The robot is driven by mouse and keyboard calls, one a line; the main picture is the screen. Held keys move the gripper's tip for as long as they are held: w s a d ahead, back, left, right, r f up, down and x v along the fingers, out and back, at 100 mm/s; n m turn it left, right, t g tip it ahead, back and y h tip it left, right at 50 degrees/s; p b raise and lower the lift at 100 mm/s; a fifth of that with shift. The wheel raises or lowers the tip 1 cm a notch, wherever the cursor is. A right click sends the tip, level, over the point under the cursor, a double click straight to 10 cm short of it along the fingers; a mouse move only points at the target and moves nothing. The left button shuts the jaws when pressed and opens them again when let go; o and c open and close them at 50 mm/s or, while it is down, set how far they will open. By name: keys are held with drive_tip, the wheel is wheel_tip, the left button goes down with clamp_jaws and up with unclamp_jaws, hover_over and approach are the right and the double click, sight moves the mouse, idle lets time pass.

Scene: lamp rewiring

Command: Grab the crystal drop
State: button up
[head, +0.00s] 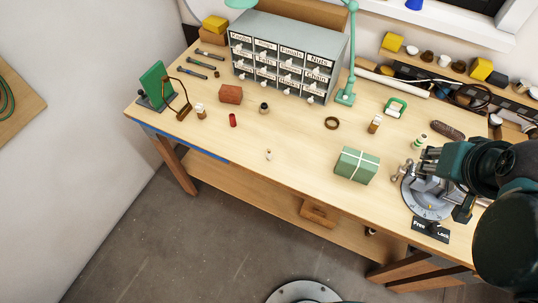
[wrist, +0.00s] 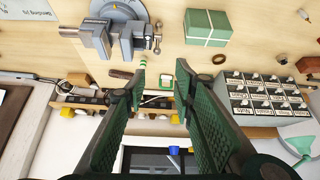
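A tiny pale piece (head: 268,154) lies alone near the front edge of the workbench, left of the green box. It may be the crystal drop, but it is too small to tell. I cannot make it out in the wrist view. My gripper (head: 447,180) is at the right end of the bench, above the grey vise and far to the right of the pale piece. In the wrist view my gripper (wrist: 161,76) has its two fingers wide apart with nothing held between them.
A green ribboned box (head: 357,166) stands between my gripper and the pale piece. The grey vise (head: 427,199) is under my gripper. A drawer cabinet (head: 290,60) and a green lamp (head: 346,95) stand at the back. The bench (head: 310,180) is clear around the pale piece.

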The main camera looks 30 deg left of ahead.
drive_tip(key=w+a+f+n+g+y, duration=0.1)
drive_tip(key=w+a+n, duration=0.15)
drive_tip(key=a, duration=0.35)
drive_tip(key=w+a+f+n+g, duration=0.1)
drive_tip(key=w+a+f+n, duration=0.15)
drive_tip(key=a, duration=0.35)
drive_tip(key=n+g+h, duration=0.1)
drive_tip(key=n+g, duration=0.4)
drive_tip(key=n, duration=0.5)
hover_over(269, 152)
drive_tip(key=f, duration=1.6)
drive_tip(key=shift+w+d+f+b, duration=0.25)
drive_tip(key=shift+f+b, duration=0.05)
drive_tip(key=shift+f, duration=0.1)
drive_tip(key=shift+s+a+f, duration=0.25)
drive_tip(key=shift+a+f, duration=0.15)
drive_tip(key=shift+f, duration=1.3)
drive_tip(key=shift+f, duration=0.1)
drive_tip(key=shift+d+f, duration=0.1)
drive_tip(key=shift+f, duration=2.4)
